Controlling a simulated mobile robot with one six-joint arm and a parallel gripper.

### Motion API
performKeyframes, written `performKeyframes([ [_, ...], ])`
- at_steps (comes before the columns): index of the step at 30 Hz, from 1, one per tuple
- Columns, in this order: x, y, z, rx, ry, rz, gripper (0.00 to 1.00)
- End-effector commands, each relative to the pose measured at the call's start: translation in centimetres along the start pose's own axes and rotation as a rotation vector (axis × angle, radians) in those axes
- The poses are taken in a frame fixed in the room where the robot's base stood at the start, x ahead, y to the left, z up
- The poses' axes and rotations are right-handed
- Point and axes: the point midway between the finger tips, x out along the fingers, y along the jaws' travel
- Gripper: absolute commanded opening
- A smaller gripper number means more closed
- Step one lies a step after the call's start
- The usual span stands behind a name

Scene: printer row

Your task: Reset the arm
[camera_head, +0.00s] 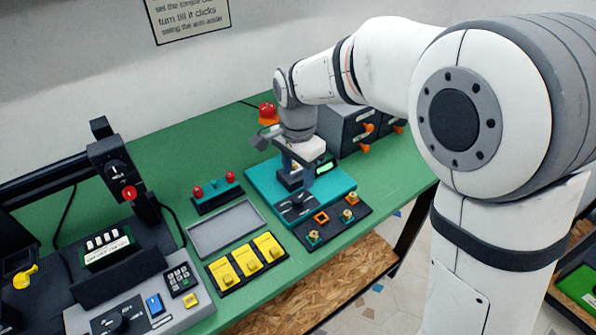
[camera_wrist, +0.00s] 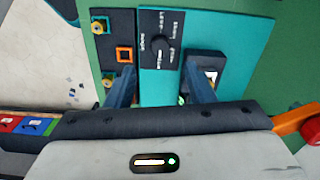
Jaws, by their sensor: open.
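My gripper (camera_head: 298,172) hangs pointing down over the teal plate (camera_head: 262,182) on the green table. In the wrist view my gripper (camera_wrist: 162,78) has its two blue-grey fingers wide apart, with nothing between them. Below the fingers, the teal plate (camera_wrist: 154,98) carries a black dial panel (camera_wrist: 168,45) with white lettering. A black box with a small display (camera_wrist: 211,75) stands on the plate beside the right finger. My white arm comes in from the right in the head view and partly hides the plate and the box.
A dark panel (camera_head: 315,238) with an orange square and several knobs lies in front of the plate. An empty grey tray (camera_head: 225,228), yellow switches (camera_head: 222,272) and a red-button box (camera_head: 217,195) lie left. Grey drawers (camera_head: 343,128) stand behind. A large control machine (camera_head: 120,265) fills the left.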

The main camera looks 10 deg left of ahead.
Motion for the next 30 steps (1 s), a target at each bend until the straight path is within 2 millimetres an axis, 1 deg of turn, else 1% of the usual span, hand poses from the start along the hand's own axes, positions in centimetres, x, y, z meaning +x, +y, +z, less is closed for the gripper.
performKeyframes([
  [7,-0.1,0.2,-0.2,-0.003,0.001,-0.002,0.49],
  [9,-0.6,1.2,-0.8,-0.015,0.004,-0.009,0.49],
  [11,-1.2,2.8,-1.7,-0.038,0.01,-0.019,0.49],
  [14,-2.6,6.9,-3.5,-0.101,0.028,-0.043,0.49],
  [15,-3.2,9.0,-4.2,-0.134,0.038,-0.053,0.49],
  [16,-3.6,10.6,-4.7,-0.16,0.047,-0.06,0.49],
  [17,-3.9,12.2,-5.1,-0.187,0.057,-0.066,0.49],
  [18,-4.2,14.4,-5.4,-0.222,0.071,-0.073,0.49],
  [19,-4.4,15.9,-5.6,-0.249,0.082,-0.078,0.49],
  [20,-4.5,17.5,-5.7,-0.276,0.093,-0.081,0.49],
  [21,-4.6,19.6,-5.7,-0.311,0.108,-0.083,0.49],
  [24,-4.6,24.1,-5.3,-0.396,0.148,-0.085,0.49],
  [27,-4.3,27.4,-4.6,-0.469,0.181,-0.078,0.49],
  [30,-3.9,29.6,-3.9,-0.522,0.205,-0.07,0.49],
])
